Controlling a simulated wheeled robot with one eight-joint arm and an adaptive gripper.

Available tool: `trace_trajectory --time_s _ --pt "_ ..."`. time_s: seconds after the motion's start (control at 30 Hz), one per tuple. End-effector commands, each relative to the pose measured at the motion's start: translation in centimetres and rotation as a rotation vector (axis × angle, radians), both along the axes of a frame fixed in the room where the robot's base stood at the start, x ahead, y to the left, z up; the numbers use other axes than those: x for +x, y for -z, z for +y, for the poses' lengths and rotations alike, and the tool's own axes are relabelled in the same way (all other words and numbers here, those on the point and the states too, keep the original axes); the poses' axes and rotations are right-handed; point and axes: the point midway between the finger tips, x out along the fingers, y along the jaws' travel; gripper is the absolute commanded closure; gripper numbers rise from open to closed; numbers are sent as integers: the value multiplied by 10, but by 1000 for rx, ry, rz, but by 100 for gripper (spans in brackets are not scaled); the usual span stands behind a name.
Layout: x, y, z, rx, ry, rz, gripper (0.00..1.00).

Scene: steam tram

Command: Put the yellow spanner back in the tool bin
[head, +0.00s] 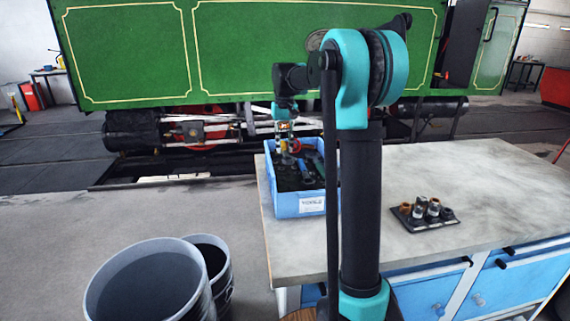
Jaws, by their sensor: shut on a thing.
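The blue tool bin (286,206), with a white "TOOLS" label on its front, stands on the workbench near its left edge and holds several dark, blue and red tools. My gripper (286,152) is at the far part of the bin, above or inside its opening. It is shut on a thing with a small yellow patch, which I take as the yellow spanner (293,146). Most of the spanner is hidden or too small to make out. I cannot tell whether it touches the bin's contents.
The grey workbench (485,180) has free room to the right of the bin. A dark tray (424,221) with several sockets lies there. Two buckets (150,285) stand on the floor at front left. The green tram (130,45) stands behind the bench.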

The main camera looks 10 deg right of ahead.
Motion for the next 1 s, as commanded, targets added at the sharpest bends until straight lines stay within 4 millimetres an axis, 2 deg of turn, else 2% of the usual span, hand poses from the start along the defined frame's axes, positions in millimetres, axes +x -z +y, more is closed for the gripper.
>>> trace_trajectory --time_s 0.1,0.37,0.6,1.0 --pt "0 22 0 0 0 0 100" --pt "0 40 0 0 0 0 100" --pt "0 70 0 0 0 0 100" --pt "0 76 0 0 0 0 100"
